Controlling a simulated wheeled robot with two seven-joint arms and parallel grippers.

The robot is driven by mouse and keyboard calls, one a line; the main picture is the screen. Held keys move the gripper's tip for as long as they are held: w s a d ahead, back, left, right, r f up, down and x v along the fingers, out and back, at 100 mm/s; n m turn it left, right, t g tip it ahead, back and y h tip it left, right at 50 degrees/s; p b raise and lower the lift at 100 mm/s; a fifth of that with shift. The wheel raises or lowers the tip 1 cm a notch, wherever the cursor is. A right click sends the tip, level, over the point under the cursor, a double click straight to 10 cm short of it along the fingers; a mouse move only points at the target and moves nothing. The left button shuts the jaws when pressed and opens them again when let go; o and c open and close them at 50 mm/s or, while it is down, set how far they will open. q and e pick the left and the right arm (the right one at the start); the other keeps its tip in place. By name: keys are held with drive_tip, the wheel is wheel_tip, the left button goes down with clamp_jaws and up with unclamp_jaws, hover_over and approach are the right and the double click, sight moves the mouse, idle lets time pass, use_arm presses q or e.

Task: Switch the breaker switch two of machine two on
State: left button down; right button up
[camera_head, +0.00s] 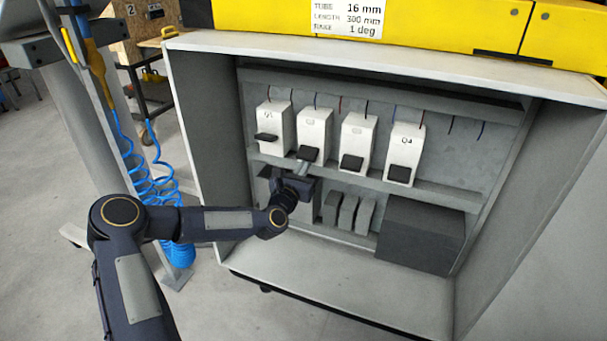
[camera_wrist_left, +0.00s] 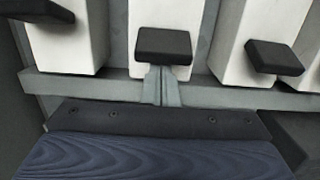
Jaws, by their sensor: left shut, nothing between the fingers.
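The open cabinet holds a row of white breakers with black levers. The second breaker from the left (camera_head: 314,127) has its lever (camera_head: 308,153) low on its front; this lever also shows in the wrist view (camera_wrist_left: 164,44). My left gripper (camera_head: 302,168) is shut and empty, its fingertips (camera_wrist_left: 160,72) directly under that lever. I cannot tell whether they touch it. The first breaker, marked Q1 (camera_head: 273,118), has its lever (camera_head: 266,137) sticking out somewhat higher on its body. The third (camera_head: 352,163) and fourth (camera_head: 400,174) levers sit low. My right gripper is out of view.
A grey shelf edge (camera_head: 430,192) runs below the breakers. Beneath it are grey blocks (camera_head: 348,212) and a dark box (camera_head: 420,235). The cabinet's left wall (camera_head: 210,130) stands beside my forearm. Blue coiled hoses (camera_head: 150,190) hang at left. The cabinet floor in front is clear.

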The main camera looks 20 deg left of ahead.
sight(307, 151)
use_arm(q)
drive_tip(key=shift+r, duration=0.15)
drive_tip(key=r+g+p, duration=0.2)
drive_tip(key=p, duration=0.5)
drive_tip(key=s+r+g+p, duration=0.1)
drive_tip(key=r+g+p, duration=0.1)
drive_tip(key=p, duration=0.6)
drive_tip(key=r+g+p, duration=0.2)
drive_tip(key=g+p, duration=0.2)
drive_tip(key=p, duration=0.4)
drive_tip(key=shift+s+r, duration=0.1)
drive_tip(key=shift+s, duration=0.05)
drive_tip(key=shift+s+f+b, duration=0.1)
drive_tip(key=shift+f+b, duration=0.6)
drive_tip(key=shift+f, duration=0.05)
drive_tip(key=shift+r, duration=0.15)
drive_tip(key=shift+r+p, duration=0.4)
drive_tip(key=shift+r, duration=0.3)
drive_tip(key=shift+y, duration=0.3)
